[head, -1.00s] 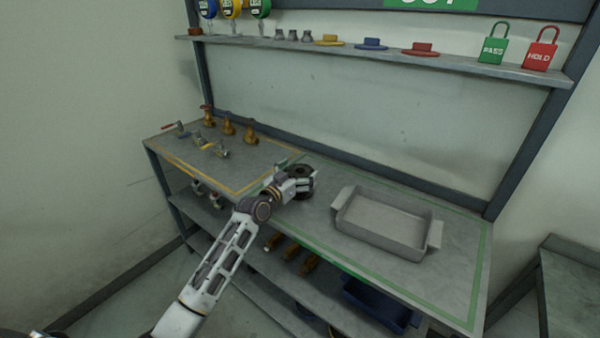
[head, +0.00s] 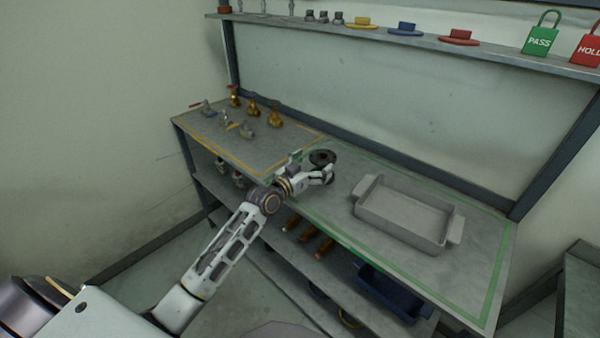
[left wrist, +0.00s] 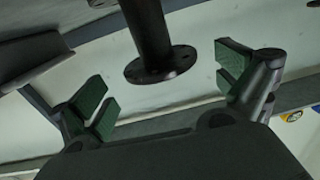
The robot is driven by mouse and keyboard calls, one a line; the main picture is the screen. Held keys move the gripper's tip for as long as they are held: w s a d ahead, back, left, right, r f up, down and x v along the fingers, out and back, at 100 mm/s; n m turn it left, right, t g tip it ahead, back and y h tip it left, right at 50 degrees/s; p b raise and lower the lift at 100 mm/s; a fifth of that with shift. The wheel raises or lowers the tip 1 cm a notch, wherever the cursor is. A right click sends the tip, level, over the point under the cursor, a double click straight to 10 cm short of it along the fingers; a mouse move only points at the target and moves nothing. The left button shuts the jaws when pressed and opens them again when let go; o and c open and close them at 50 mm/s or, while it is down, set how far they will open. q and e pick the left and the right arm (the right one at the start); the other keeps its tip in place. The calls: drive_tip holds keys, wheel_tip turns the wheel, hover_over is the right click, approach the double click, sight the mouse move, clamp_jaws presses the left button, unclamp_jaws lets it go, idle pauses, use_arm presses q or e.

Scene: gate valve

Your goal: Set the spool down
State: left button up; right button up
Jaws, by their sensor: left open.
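The dark spool (head: 322,158) stands on the bench top, in the left part of the green-outlined area, beside the grey tray. My left gripper (head: 326,175) is open just in front of it, at the near side. In the left wrist view the spool (left wrist: 152,50) shows as a dark pipe with a round bolted flange. There my left gripper (left wrist: 168,88) has its green-padded fingers spread wide, one on each side of the spool, with a gap on both sides. The flange's far side is hidden. My right gripper is not in view.
A grey tray (head: 408,215) stands to the right on the bench. Several brass and steel valves (head: 253,108) stand in the yellow-outlined area at the left. A shelf (head: 420,42) above holds coloured caps and the PASS and HOLD locks. A blue bin (head: 392,290) is below.

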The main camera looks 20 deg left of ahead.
use_arm(q)
drive_tip(key=shift+v, duration=1.2)
drive_tip(key=shift+s+a+p, duration=0.25)
drive_tip(key=shift+s+p, duration=0.15)
drive_tip(key=shift+s, duration=0.2)
drive_tip(key=shift+v, duration=1)
drive_tip(key=shift+p+v, duration=0.35)
drive_tip(key=shift+v, duration=0.4)
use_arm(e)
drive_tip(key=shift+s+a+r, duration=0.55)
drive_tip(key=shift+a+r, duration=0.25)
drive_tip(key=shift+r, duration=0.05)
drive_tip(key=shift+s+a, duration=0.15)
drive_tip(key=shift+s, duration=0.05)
